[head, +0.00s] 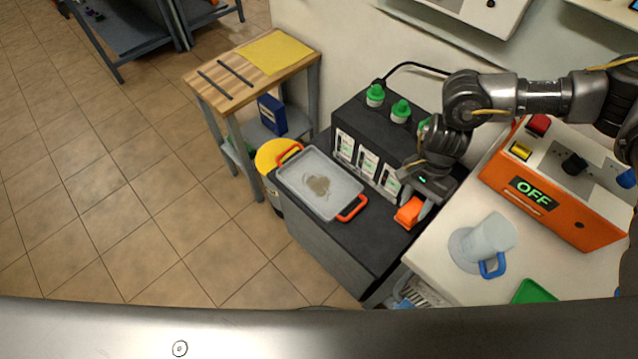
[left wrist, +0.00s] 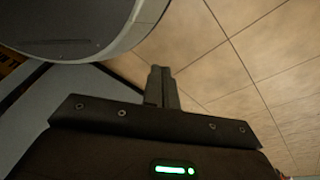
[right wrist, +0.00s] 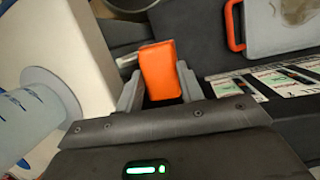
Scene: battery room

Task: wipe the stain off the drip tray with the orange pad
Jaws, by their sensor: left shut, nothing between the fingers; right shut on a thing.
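The drip tray (head: 297,182) is a light grey shallow tray with orange handles, lying on the dark bench top. A brown-grey stain (head: 318,185) is in its middle. My right gripper (head: 418,207) is shut on the orange pad (head: 408,213), to the right of the tray and apart from it. In the right wrist view the pad (right wrist: 160,72) sits between the fingers, with the tray (right wrist: 262,42) at the upper right. My left gripper (left wrist: 163,82) shows only in the left wrist view, shut and empty, with floor tiles beyond it.
A black charger unit (head: 350,125) with green knobs stands behind the tray. At right, a white table (head: 440,250) carries a clear jug (head: 490,237) with a blue handle and an orange box (head: 545,195) reading OFF. A yellow round lid (head: 270,152) is left of the tray.

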